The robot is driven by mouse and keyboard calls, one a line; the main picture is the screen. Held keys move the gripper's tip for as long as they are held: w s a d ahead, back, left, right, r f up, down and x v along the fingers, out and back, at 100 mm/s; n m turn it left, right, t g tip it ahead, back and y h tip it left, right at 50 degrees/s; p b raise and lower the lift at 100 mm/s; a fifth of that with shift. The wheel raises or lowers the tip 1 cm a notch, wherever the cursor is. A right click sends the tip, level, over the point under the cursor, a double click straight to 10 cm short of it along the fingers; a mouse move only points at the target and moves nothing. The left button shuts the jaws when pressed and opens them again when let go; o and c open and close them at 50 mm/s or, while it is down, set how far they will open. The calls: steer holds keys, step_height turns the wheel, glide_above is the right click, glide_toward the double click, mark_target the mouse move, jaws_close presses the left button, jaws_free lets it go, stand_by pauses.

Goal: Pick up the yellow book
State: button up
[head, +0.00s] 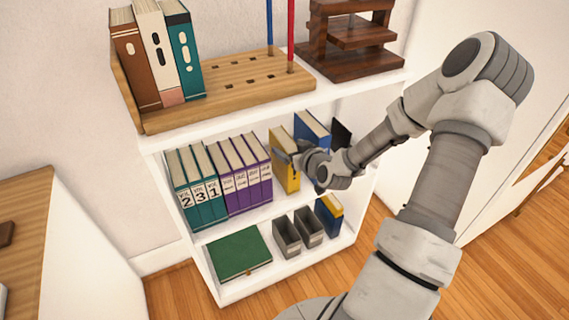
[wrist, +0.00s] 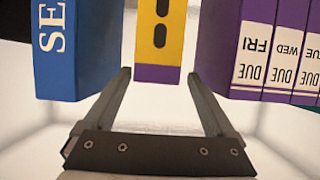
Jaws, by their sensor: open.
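The yellow book (head: 284,165) stands upright on the middle shelf, between the purple books and a blue book. In the wrist view the yellow book (wrist: 161,35) shows its spine, with dark oval marks and a purple band at its lower end. My gripper (head: 283,150) is at the front of the yellow book in the head view. In the wrist view my gripper (wrist: 158,75) is open, with one finger on each side of the spine's lower end. Nothing is held. Whether the fingers touch the book cannot be told.
Purple books (head: 244,173) stand left of the yellow book, and a blue book (head: 313,130) stands right of it, partly behind my arm. Teal books (head: 196,188) are farther left. The upper shelf (head: 270,107) lies above; grey bins (head: 287,236) and a green book (head: 238,253) are below.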

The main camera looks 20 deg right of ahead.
mark_target(284, 143)
steer(key=b+x, duration=0.1)
steer(key=x, duration=0.1)
steer(key=b+x, duration=0.1)
steer(key=x, duration=0.1)
steer(key=shift+d+f, duration=0.25)
steer(key=shift+f, duration=0.15)
steer(key=shift+w+f, duration=0.15)
steer(key=shift+w, duration=0.45)
jaws_close()
